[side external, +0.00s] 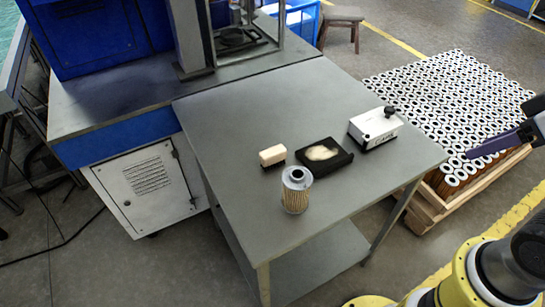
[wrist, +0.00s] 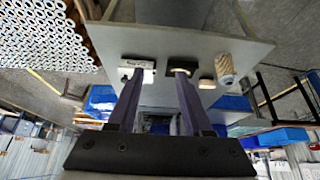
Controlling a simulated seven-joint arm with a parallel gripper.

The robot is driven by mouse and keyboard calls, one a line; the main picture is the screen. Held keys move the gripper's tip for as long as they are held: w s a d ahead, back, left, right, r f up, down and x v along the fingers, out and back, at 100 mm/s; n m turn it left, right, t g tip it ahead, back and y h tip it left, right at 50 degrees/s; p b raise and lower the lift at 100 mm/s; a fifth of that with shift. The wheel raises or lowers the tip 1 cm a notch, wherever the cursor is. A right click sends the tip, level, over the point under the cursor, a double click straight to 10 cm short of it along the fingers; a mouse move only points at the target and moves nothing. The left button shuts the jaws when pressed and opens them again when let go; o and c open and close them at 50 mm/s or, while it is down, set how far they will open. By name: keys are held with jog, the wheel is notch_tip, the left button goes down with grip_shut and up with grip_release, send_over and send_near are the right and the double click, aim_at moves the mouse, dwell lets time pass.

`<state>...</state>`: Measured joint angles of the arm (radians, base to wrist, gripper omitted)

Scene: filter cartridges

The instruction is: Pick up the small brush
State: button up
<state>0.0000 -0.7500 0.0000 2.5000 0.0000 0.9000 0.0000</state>
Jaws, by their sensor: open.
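The small brush (side external: 272,155) has a pale cream block over dark bristles. It rests on the grey table, left of a black tray, in the side view. The wrist view shows it small and far off (wrist: 206,83), between the tray and the filter cartridge. My gripper (side external: 474,153) is at the right edge of the side view, in the air past the table's right side and well away from the brush. In the wrist view my gripper (wrist: 159,75) has two purple fingers spread apart with nothing held between them.
A pleated filter cartridge (side external: 296,193) stands upright near the brush. The black tray (side external: 340,163) holds a pale fluffy mass. A white box with a black knob (side external: 375,128) sits farther right. A wooden crate (side external: 432,205) of many cartridges stands beside the table. The table's front is clear.

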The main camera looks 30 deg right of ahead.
jog(key=o, duration=0.4)
jog(key=shift+c, duration=0.2)
